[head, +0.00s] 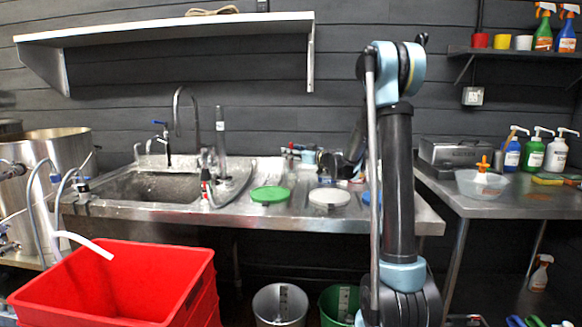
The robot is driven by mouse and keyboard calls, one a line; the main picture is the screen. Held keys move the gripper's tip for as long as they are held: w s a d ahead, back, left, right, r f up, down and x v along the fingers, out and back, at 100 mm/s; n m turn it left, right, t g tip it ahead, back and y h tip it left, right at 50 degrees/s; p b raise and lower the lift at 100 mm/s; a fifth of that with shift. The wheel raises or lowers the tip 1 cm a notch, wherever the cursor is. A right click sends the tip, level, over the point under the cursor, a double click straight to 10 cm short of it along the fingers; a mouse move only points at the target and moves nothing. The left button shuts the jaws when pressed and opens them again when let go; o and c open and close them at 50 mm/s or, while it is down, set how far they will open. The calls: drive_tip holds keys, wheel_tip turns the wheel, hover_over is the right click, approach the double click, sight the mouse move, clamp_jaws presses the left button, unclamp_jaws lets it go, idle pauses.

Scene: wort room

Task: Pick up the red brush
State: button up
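I cannot clearly make out the red brush. A small reddish item (291,151) shows among a cluster of small dark and light-blue parts at the back of the steel sink counter (400,216), but it is too small to identify as a brush. My arm stands upright right of centre and bends at the top. Its far part runs down behind the upright link over the counter's right side. My gripper is mostly hidden or too small there, so its fingers and anything between them cannot be made out.
A red crate (115,285) stands at front left. A side table (490,205) holds bottles and a bowl. A shelf (170,28) overhangs the sink.

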clamp_jaws()
